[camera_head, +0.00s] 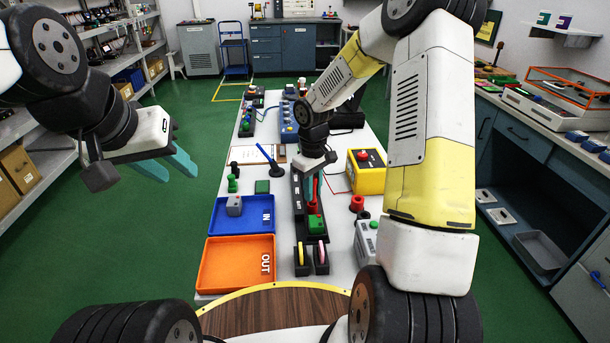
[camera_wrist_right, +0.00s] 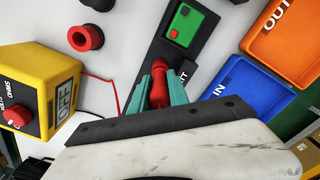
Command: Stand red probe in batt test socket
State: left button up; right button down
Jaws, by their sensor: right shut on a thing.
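The red probe (camera_wrist_right: 158,88) is upright or nearly so between the teal fingers of my right gripper (camera_wrist_right: 160,92), which is shut on it. In the head view the probe (camera_head: 312,206) shows below the right gripper (camera_head: 312,190), over the black strip fixture (camera_head: 297,197). A green block with a red button (camera_head: 316,223) sits on the fixture, just in front of the probe. I cannot tell which socket is the batt test one, nor whether the probe's hidden lower end touches anything. My left gripper (camera_head: 168,164) is open and empty, left of the table.
A yellow meter (camera_head: 366,178) with a red wire stands right of the fixture. A red ring-shaped holder (camera_head: 357,203) is beside it. The blue IN tray (camera_head: 262,202) and orange OUT tray (camera_head: 211,268) lie left. A blue stick in a stand (camera_head: 266,154) is behind.

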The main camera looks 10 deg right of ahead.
jog(key=shift+f, duration=0.45)
jog(key=c, duration=1.2)
grip_release()
jog(key=shift+o, duration=0.2)
jog(key=shift+r, duration=3.9)
